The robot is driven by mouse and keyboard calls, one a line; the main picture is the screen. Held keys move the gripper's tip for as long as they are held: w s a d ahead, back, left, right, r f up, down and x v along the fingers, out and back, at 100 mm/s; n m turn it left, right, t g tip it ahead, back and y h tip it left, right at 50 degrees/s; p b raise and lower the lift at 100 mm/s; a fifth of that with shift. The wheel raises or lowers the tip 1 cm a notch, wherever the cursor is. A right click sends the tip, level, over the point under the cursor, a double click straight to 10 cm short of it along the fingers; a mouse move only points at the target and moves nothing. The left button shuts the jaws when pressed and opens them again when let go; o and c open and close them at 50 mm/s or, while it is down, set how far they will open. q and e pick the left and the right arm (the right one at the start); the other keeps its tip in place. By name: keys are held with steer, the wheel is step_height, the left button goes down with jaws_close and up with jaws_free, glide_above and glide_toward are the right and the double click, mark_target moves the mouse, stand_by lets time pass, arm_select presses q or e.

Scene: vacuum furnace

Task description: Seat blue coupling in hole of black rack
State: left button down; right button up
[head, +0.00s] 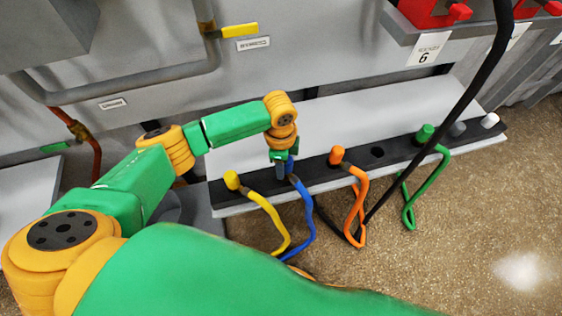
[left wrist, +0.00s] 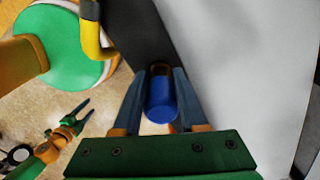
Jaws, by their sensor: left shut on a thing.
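The blue coupling (head: 290,164) is between the fingers of my left gripper (head: 281,161), over the black rack (head: 311,173) and between the yellow and orange couplings. In the left wrist view, the blue coupling (left wrist: 161,100) is clasped between the two fingers of the left gripper (left wrist: 160,95), with a brownish end beyond it. The fingers hide its lower end, so I cannot tell whether it sits in a hole. A blue hose (head: 304,215) hangs from it. An empty dark hole (head: 377,152) shows in the rack. My right gripper (left wrist: 82,112) is open and empty in the left wrist view.
The rack also holds yellow (head: 232,180), orange (head: 336,155), green (head: 425,133), grey (head: 457,129) and white (head: 489,121) couplings. Yellow, orange and green hoses loop down in front. A black cable (head: 470,88) crosses the rack. Open floor (head: 460,225) lies in front.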

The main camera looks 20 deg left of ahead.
arm_select(q)
steer(key=shift+f, duration=0.45)
arm_select(e)
steer(key=shift+d+f, duration=0.15)
steer(key=shift+f, duration=0.1)
arm_select(q)
steer(key=shift+f, duration=0.25)
steer(key=shift+c, duration=1.9)
jaws_free()
arm_select(e)
steer(key=shift+s, duration=0.1)
arm_select(q)
steer(key=shift+r, duration=0.1)
arm_select(e)
steer(key=shift+r, duration=0.1)
arm_select(q)
step_height(320, 180, up, 6)
steer(key=shift+a+r+p, duration=0.1)
steer(key=shift+r+p, duration=0.05)
steer(key=shift+p, duration=1.05)
steer(key=shift+r, duration=0.3)
arm_select(e)
steer(key=shift+s+a+r+g, duration=0.15)
steer(key=shift+s+a+r, duration=0.25)
steer(key=shift+s+r, duration=0.15)
steer(key=shift+s+a+r+g, duration=0.15)
steer(key=shift+s+a+r, duration=0.25)
steer(key=shift+r, duration=0.2)
steer(key=shift+w, duration=0.2)
